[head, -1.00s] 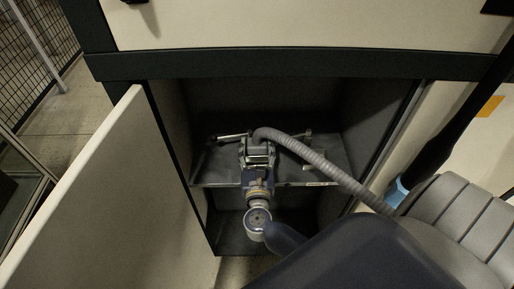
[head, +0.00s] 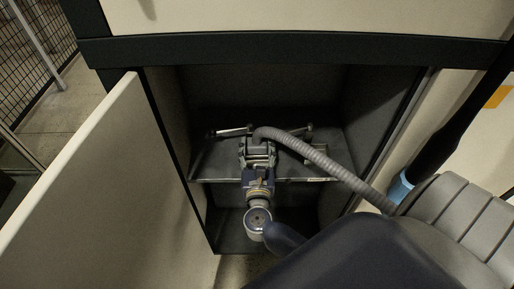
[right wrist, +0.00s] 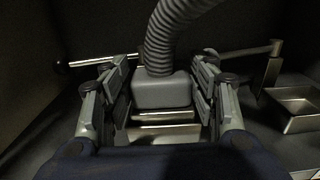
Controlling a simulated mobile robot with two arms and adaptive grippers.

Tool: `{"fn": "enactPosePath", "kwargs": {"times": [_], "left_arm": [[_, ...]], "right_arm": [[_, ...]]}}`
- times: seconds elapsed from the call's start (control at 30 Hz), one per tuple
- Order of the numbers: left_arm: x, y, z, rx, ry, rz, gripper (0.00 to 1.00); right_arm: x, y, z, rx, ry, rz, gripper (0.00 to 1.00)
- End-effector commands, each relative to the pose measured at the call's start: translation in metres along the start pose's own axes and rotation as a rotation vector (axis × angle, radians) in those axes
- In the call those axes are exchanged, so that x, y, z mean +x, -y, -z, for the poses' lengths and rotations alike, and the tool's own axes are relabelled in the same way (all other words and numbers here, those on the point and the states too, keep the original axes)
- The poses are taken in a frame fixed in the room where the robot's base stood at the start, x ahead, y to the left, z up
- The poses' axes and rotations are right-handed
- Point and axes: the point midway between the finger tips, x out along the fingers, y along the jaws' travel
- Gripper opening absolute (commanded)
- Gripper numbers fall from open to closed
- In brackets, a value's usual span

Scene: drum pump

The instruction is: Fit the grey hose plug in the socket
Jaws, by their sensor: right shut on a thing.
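My right gripper (head: 258,148) reaches into the open cabinet and is shut on the grey hose plug (right wrist: 162,90). In the right wrist view the plug is a grey block between the two fingers (right wrist: 160,95). The ribbed grey hose (head: 325,165) rises from the plug and runs to the right in the head view. Pale metal edges (right wrist: 165,131) show just below the plug in the right wrist view. I cannot tell whether they belong to the socket, or whether the plug touches it. My left gripper is not in view.
The cabinet shelf (head: 212,160) bears a metal rod (head: 232,132) on the left and another metal bar (right wrist: 250,50) on the right. A shallow metal tray (right wrist: 299,124) lies at the right. The open cabinet door (head: 85,185) stands at the left.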

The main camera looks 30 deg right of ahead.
Motion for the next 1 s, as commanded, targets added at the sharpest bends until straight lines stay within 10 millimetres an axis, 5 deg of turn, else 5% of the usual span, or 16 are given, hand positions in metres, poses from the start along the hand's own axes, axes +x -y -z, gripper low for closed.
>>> {"fn": "enactPosePath", "kwargs": {"times": [0.33, 0.37, 0.47, 0.83, 1.0], "left_arm": [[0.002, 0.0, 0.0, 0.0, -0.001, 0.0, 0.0], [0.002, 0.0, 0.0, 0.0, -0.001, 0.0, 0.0], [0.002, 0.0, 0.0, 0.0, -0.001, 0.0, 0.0], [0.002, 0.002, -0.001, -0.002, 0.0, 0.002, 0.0], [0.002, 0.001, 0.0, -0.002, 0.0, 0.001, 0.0]], "right_arm": [[-0.001, 0.0, -0.001, 0.0, 0.001, -0.001, 0.27], [-0.001, 0.0, -0.001, 0.0, 0.001, -0.001, 0.57], [-0.001, 0.0, -0.001, 0.0, 0.001, 0.0, 0.78], [-0.002, 0.0, 0.001, 0.0, -0.001, 0.0, 0.78], [-0.019, 0.0, 0.002, 0.001, -0.004, 0.0, 0.78]]}}
